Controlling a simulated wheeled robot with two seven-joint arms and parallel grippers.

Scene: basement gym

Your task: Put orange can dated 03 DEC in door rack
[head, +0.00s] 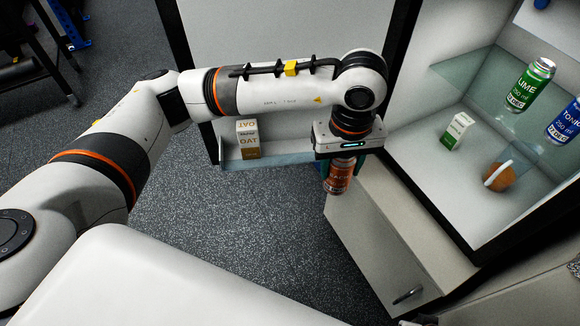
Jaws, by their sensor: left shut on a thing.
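An orange-brown can (338,178) hangs upright under my left gripper (338,160), which is shut on it. The gripper body hides the can's top, and its date cannot be read. The can is in front of the open fridge door, at the right end of the door rack (230,164). I cannot tell whether it is over the rack or just before it. An oat carton (248,139) stands in the rack left of the can. My right gripper is not in view.
The open fridge on the right has a glass shelf (462,66), a green lime can (531,84), a blue tonic can (566,122), a small white-green carton (457,131) and a brown round item with a white band (498,176). A cabinet (385,240) stands below.

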